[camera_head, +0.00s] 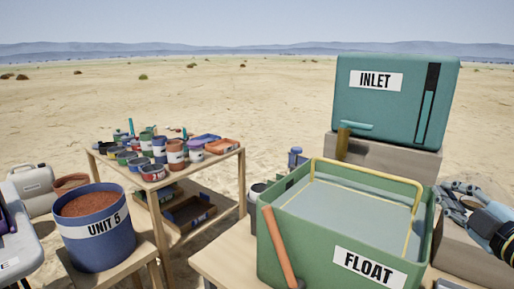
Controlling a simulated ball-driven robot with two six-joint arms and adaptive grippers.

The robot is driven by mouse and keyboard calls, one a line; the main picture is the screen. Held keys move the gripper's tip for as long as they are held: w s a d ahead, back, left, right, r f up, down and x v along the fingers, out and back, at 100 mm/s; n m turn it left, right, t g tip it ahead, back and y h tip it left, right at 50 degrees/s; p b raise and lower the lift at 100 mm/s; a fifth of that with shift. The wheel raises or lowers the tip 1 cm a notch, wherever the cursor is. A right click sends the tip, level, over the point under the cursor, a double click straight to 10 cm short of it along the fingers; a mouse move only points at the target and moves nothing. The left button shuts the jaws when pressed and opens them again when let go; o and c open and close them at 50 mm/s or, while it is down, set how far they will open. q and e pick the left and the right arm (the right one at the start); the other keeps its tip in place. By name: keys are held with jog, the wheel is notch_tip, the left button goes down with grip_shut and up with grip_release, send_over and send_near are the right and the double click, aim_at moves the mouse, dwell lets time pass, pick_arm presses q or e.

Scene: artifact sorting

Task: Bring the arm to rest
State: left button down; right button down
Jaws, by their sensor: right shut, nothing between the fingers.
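My right gripper (458,190) is at the right edge, beside the green FLOAT bin and below the INLET box. Its grey fingers are shut and nothing shows between them. Part of my right arm shows behind it, cut off by the frame edge. My left gripper is not in view.
The green FLOAT bin (312,252) stands on a wooden table (222,262), an orange-handled tool leaning on it. The teal INLET box (383,118) stands behind. A blue UNIT 5 bucket (96,240) and a rack of paint cans (158,172) are left. Open sand lies beyond.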

jog(key=s+a+f+m+g+h, duration=0.1)
jog(key=s+f+m+g+h, duration=0.1)
jog(key=s+f+m+g, duration=0.4)
jog(key=s+a+f+m+g+h, duration=0.1)
jog(key=s+f+m+g+h, duration=0.2)
jog(key=s, duration=0.4)
jog(key=s+a+f+m+g+y, duration=0.2)
jog(key=s+a+g, duration=0.1)
jog(key=s, duration=0.5)
jog(key=s+a+f+m+g+y, duration=0.15)
jog(key=s+a, duration=0.25)
jog(key=s, duration=0.4)
jog(key=s+d+f+m+g, duration=0.1)
jog(key=s+f, duration=0.1)
jog(key=f, duration=1.2)
jog(key=s+d+f+g, duration=0.1)
jog(key=d+f+g, duration=0.1)
jog(key=f, duration=1.2)
jog(key=s+f+b, duration=0.1)
jog(key=s+f, duration=1.4)
jog(key=s, duration=0.2)
jog(key=shift+s+d+g, duration=0.25)
jog(key=shift+g, duration=0.1)
